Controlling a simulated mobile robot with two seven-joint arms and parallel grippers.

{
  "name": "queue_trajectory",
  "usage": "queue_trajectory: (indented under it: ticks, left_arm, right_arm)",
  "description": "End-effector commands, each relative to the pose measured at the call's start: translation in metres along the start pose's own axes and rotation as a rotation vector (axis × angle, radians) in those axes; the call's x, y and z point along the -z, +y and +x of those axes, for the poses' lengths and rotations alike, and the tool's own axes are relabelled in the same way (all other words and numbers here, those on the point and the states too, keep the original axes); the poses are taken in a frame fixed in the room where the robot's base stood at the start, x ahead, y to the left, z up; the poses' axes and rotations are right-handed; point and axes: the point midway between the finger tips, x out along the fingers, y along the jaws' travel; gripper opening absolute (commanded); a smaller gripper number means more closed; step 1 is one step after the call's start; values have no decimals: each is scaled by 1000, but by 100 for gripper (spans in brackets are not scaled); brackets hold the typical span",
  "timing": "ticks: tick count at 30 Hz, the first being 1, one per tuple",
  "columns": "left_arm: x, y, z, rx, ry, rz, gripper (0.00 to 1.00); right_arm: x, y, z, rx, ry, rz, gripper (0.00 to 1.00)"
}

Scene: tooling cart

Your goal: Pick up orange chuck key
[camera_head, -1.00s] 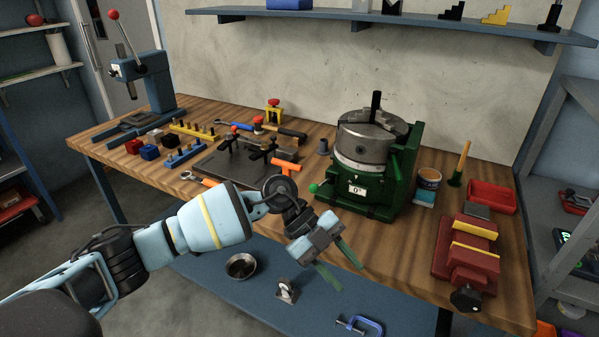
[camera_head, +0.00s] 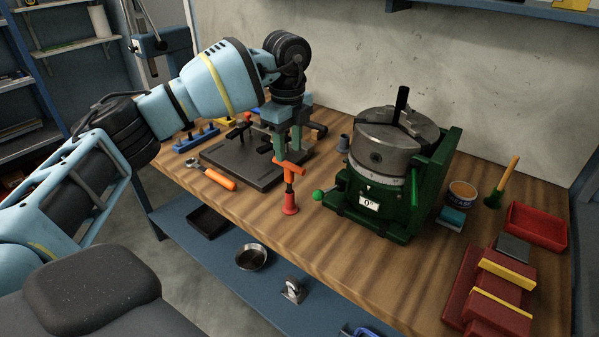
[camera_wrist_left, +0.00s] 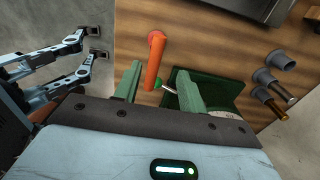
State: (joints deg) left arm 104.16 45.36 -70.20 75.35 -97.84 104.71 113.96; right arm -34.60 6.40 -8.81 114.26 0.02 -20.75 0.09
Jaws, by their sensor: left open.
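In the left wrist view, the orange handle (camera_wrist_left: 155,62) lies in line with the gap between the open fingers (camera_wrist_left: 158,85), nearer the left one. My right gripper is not identifiable.
The green chuck fixture (camera_head: 372,205) with a green ball knob (camera_head: 318,195) stands close to the right. A dark fixture plate (camera_head: 243,168) and an orange-handled wrench (camera_head: 218,180) lie left. A red vise (camera_head: 493,295) is farther right. The bench's front middle is clear.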

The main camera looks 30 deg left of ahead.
Motion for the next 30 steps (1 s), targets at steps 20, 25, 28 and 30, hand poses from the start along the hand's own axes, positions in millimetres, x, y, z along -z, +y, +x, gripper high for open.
queue_trajectory:
  ticks: [20,25,28,30]
  left_arm:
    - [1,0,28,0,0,2,41]
    - [4,2,49,-1,0,3,41]
    - [5,2,63,1,1,1,41]
    - [4,3,71,-1,0,1,41]
  right_arm:
    - [-5,-1,-1,1,-9,3,33]
    - [-1,0,-2,0,-3,-1,33]
    - [1,1,-1,0,0,-3,33]
    - [2,1,0,0,3,-3,33]
